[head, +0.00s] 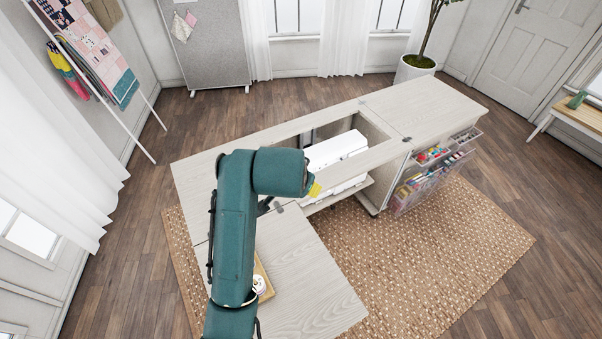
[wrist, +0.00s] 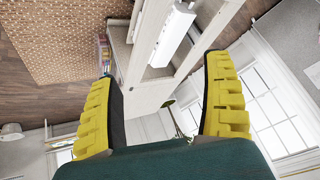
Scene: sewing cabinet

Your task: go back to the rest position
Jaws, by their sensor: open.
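My gripper (wrist: 161,72) is open, with its two yellow fingers spread wide and nothing between them in the wrist view. In the head view my teal arm reaches over the pale wooden sewing cabinet (head: 435,105), and only a bit of yellow finger (head: 314,190) shows. The gripper is above the cabinet, near its open well, apart from any object as far as I can see. A white sewing machine (head: 338,149) lies in the well; a white body, likely the same machine, shows in the wrist view (wrist: 172,36).
Clear drawers (head: 432,180) with colourful supplies stand open at the cabinet's right front. A small wooden tray (head: 265,284) with a round item lies on the front leaf (head: 305,285), partly behind my arm. A woven rug (head: 440,250) lies below. The cabinet's right top is clear.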

